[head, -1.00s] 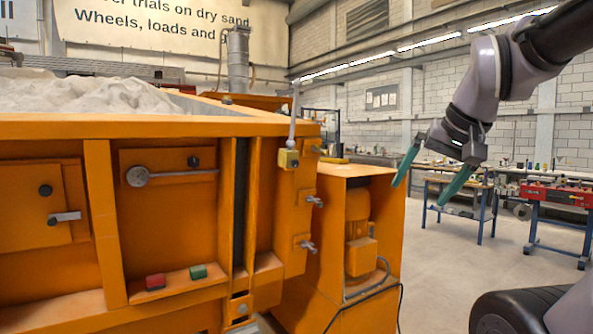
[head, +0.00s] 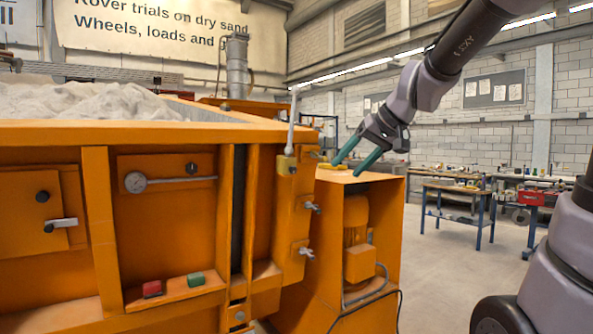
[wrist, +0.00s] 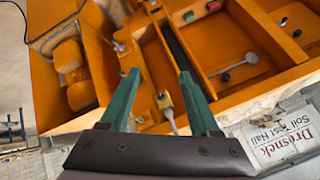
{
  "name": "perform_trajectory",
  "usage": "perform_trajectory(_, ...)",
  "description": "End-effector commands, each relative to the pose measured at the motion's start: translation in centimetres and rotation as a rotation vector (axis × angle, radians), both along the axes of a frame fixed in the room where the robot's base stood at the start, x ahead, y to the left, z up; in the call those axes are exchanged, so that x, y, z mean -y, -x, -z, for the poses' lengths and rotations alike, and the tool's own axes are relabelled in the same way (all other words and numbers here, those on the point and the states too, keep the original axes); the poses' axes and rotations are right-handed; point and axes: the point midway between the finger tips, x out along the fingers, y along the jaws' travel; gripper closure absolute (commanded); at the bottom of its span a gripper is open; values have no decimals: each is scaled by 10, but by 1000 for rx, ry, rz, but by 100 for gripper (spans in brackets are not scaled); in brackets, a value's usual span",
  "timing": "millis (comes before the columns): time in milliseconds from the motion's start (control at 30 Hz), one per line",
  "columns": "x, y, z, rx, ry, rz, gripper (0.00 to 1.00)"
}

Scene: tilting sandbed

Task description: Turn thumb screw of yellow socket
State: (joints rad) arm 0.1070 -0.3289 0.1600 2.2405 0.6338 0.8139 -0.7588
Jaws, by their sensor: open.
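The yellow socket (head: 286,164) sits at the top right corner of the orange sandbed, with a grey rod (head: 292,125) standing up out of it. It also shows in the wrist view (wrist: 164,101), between my fingers in the picture. Its thumb screw is too small to make out clearly. My gripper (head: 347,168) is open and empty, its two green fingers pointing down and left. It is to the right of the socket, over the orange motor housing, apart from the socket. In the wrist view the gripper (wrist: 158,72) has both fingers spread.
Two silver clamp screws (head: 312,207) (head: 307,252) stick out of the bed's side below the socket. The orange motor housing (head: 386,215) stands right of the bed. Red (head: 152,289) and green (head: 196,279) buttons are on the front ledge. Open floor lies to the right.

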Motion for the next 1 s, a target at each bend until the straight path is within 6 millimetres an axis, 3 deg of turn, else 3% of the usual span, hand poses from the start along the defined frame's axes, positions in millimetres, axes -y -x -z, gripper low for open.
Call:
perform_trajectory(33,-10,-28,0,27,-20,-41,37)
perform_trajectory(200,-38,-114,-4,178,-86,-150,37)
perform_trajectory(400,-48,-194,1,328,-136,-179,37)
perform_trajectory(500,-48,-216,3,372,-144,-176,37)
perform_trajectory(667,-51,-230,6,398,-148,-175,37)
perform_trajectory(1000,-87,-266,26,397,-149,-176,37)
